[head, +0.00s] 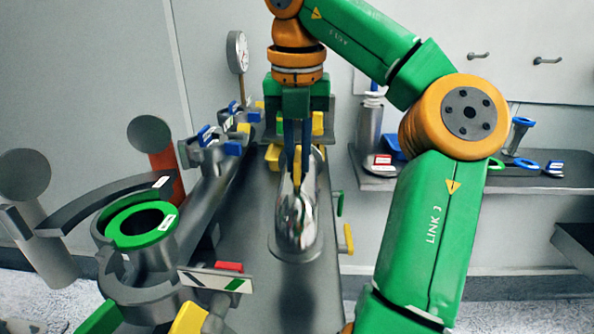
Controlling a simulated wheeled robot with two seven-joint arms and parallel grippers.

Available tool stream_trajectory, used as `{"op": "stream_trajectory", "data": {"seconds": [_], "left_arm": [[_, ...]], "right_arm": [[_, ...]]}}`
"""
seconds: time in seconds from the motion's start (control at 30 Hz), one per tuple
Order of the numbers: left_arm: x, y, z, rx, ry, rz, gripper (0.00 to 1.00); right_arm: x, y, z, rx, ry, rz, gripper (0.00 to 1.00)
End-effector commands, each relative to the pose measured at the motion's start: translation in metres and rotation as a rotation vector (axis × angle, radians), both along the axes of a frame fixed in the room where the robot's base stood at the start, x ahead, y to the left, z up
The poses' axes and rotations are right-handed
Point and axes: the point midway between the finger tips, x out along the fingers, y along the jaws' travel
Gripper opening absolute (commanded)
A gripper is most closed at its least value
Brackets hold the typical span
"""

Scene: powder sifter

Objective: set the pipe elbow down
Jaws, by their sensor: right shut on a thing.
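The pipe elbow (296,222) is a shiny, mirror-like metal piece in the middle of the head view, over the long grey surface (245,235). My right gripper (297,178) points straight down at the elbow's upper part, its dark fingers shut on it. The fingers hide some of the elbow's top. The elbow's lower end is at or just above the grey surface; I cannot tell whether it touches. My left gripper is not in view.
A grey machine with a green ring (141,224) stands at the left. Yellow blocks (273,155) sit behind the elbow. A wall shelf (530,182) at the right holds a metal bottle (369,128) and blue-handled tools. The grey surface in front of the elbow is clear.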

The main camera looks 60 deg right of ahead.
Motion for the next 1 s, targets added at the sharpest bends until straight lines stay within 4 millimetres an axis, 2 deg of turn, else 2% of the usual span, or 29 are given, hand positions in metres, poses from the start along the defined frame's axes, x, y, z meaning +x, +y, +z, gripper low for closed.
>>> {"op": "stream_trajectory", "data": {"seconds": [0.03, 0.17, 0.37, 0.77, 0.8, 0.9, 1.0], "left_arm": [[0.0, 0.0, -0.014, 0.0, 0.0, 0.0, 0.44], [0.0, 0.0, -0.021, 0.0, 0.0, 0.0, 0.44], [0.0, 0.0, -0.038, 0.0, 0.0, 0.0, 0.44], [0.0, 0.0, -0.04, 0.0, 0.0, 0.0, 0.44], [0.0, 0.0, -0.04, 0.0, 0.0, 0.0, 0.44], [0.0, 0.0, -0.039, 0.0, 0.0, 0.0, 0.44], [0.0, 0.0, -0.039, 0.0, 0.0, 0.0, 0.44]], "right_arm": [[0.0, 0.0, -0.019, 0.002, -0.001, 0.003, 0.0], [0.0, 0.001, -0.037, 0.0, -0.002, 0.004, 0.0], [0.0, 0.001, -0.075, 0.001, -0.001, 0.004, 0.0], [0.001, 0.001, -0.082, 0.0, -0.002, 0.003, 0.0], [0.001, 0.001, -0.082, 0.0, 0.0, 0.003, 0.18], [0.001, 0.001, -0.081, 0.0, 0.0, 0.003, 0.42], [0.001, 0.001, -0.081, 0.0, 0.0, 0.003, 0.42]]}}
